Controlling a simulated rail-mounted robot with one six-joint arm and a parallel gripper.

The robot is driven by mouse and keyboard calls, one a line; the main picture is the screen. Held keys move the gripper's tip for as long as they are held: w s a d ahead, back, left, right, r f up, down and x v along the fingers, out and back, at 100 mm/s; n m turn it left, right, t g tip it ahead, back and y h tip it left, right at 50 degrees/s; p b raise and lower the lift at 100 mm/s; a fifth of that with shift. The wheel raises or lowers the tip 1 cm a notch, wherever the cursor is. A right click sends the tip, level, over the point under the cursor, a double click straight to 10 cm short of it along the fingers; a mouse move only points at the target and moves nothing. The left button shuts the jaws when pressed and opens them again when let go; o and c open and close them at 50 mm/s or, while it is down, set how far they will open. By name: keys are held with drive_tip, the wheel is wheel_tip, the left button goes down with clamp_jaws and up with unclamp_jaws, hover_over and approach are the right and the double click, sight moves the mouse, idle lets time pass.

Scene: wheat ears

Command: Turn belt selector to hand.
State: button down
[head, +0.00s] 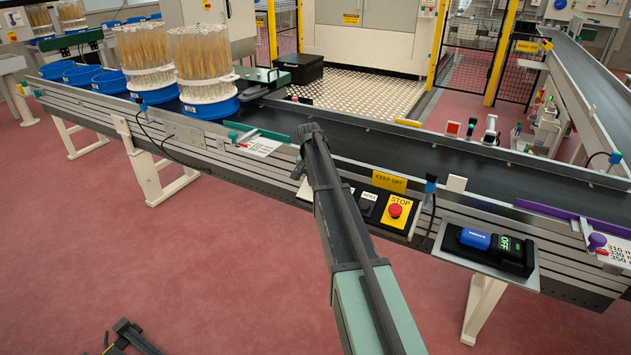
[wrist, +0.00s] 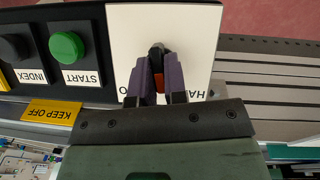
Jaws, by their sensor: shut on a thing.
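The belt selector (wrist: 157,48) is a small dark knob with an orange-red part, on a white plate (wrist: 130,30) in the wrist view. My gripper (wrist: 158,58) is shut on the knob, one purple finger on each side. Upside-down lettering beside the fingers is partly covered; "HA" is readable on the right. The knob's pointing direction is hard to tell, as the fingers cover much of it. In the head view my arm covers the selector, and the fingers are not visible.
A green START button (wrist: 66,46) and a black INDEX button (wrist: 14,47) sit beside the plate. A red STOP button (head: 395,210) and a yellow KEEP OFF sign (head: 389,181) are right of my arm. The conveyor belt (head: 450,165) runs behind.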

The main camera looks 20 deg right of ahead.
drive_tip(key=shift+a+n+g+h, duration=0.1)
drive_tip(key=shift+n+g+h, duration=0.45)
drive_tip(key=shift+n, duration=1.15)
drive_tip(key=c, duration=1.2)
unclamp_jaws()
drive_tip(key=shift+o, duration=0.2)
drive_tip(key=shift+w, duration=0.1)
drive_tip(key=p+v, duration=1)
drive_tip(key=shift+a+r, duration=0.25)
drive_tip(key=shift+r, duration=0.1)
